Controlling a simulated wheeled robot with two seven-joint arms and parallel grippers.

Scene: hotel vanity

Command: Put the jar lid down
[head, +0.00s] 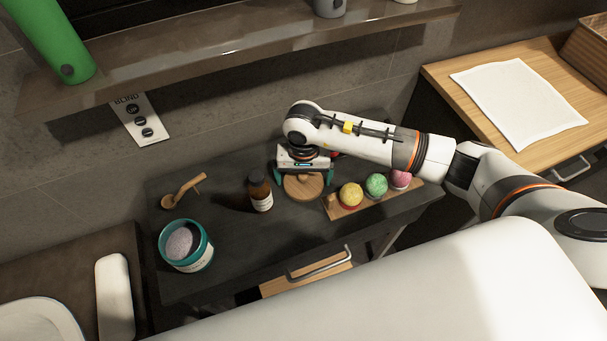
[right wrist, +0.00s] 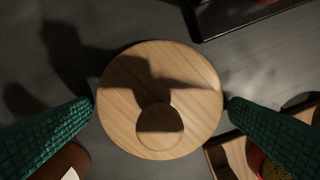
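The jar lid (head: 303,190) is a round light-wood disc with a knob. It appears to lie flat on the dark countertop (head: 225,275), knob up. My right gripper (head: 304,177) is above it, pointing down, with a green finger on either side. In the right wrist view, the lid (right wrist: 120,120) lies between the fingertips (right wrist: 160,101), with a thin gap at each edge, so the gripper looks open. The teal jar (head: 203,258) stands uncovered at the counter's front left, with pale grainy contents. My left gripper is not in view.
An amber bottle (head: 259,194) stands just left of the lid. A wooden tray (head: 343,211) with colored balls is close on the right. A wooden scoop (head: 183,190) lies at the back left. A shelf (head: 215,65) runs above the counter.

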